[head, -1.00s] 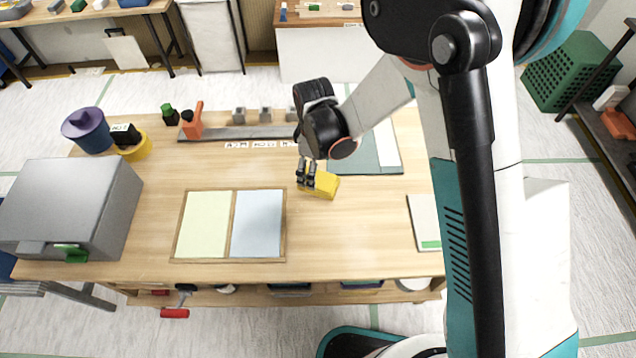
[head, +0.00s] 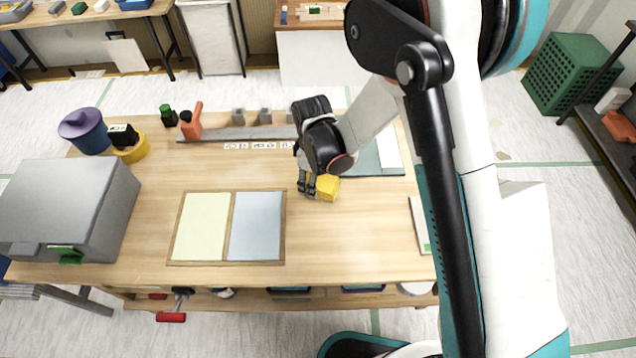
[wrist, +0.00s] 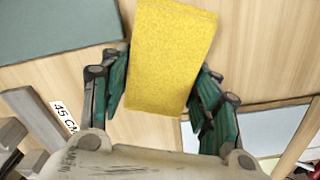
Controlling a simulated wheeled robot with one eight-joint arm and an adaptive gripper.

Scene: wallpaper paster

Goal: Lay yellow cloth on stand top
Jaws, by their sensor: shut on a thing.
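The yellow cloth (head: 328,188) is a thick block-like pad in the head view, over the middle of the wooden bench. My gripper (head: 309,187) is shut on it, with the cloth sticking out to the right of the fingers. In the wrist view the cloth (wrist: 172,50) is upright between the two green-padded fingers of my gripper (wrist: 162,82). I cannot tell whether its underside touches the bench. No thing in view is clearly recognisable as the stand.
The wooden bench (head: 350,240) has free room right of the framed two-panel board (head: 228,262). A grey-green mat (head: 368,160) lies behind my gripper. A metal rail (head: 225,134) with small blocks runs along the back. A grey box (head: 65,205) stands at the left.

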